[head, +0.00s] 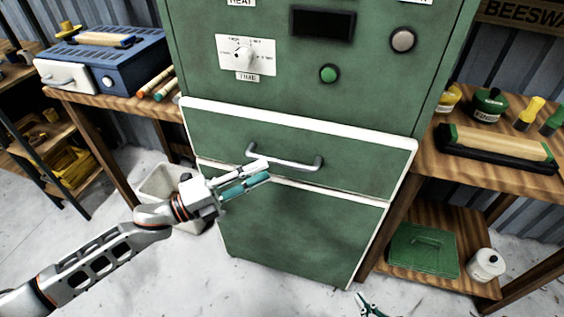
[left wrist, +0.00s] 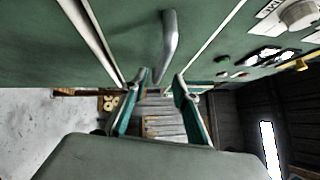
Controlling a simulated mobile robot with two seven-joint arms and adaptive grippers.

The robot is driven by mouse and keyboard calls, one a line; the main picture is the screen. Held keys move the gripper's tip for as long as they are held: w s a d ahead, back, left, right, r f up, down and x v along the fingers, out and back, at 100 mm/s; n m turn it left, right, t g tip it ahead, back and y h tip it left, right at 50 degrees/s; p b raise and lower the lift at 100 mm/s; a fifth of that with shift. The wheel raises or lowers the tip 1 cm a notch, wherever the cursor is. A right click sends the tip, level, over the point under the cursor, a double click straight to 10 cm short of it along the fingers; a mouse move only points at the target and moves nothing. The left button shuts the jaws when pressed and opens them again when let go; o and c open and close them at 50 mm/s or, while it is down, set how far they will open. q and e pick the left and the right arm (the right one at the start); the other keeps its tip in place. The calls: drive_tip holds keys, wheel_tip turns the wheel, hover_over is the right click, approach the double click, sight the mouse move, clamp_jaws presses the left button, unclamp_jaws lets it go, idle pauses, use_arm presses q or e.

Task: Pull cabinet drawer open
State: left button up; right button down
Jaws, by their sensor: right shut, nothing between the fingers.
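The green cabinet drawer (head: 350,165) has white edging and shows shut. A curved metal handle (head: 290,163) runs across its front. My left gripper (head: 266,171) is at the left end of the handle, with its fingers apart. In the left wrist view the handle (left wrist: 169,45) comes down toward the gap between the open fingertips (left wrist: 161,77). I cannot tell whether the bar is between the fingers or just beyond them. My right gripper (head: 368,304) shows only partly at the bottom edge of the head view, low in front of the cabinet, shut and empty.
The cabinet's control panel (head: 300,75) with dial and buttons is above the drawer. Wooden benches with tools stand on both sides. A pale bin (head: 165,183) is on the floor left of the cabinet, behind my left arm. The floor in front is clear.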

sight(280, 160)
use_arm(q)
drive_tip(key=x, duration=0.6)
drive_tip(key=shift+w+d, duration=0.1)
drive_tip(key=shift+d, duration=0.05)
clamp_jaws()
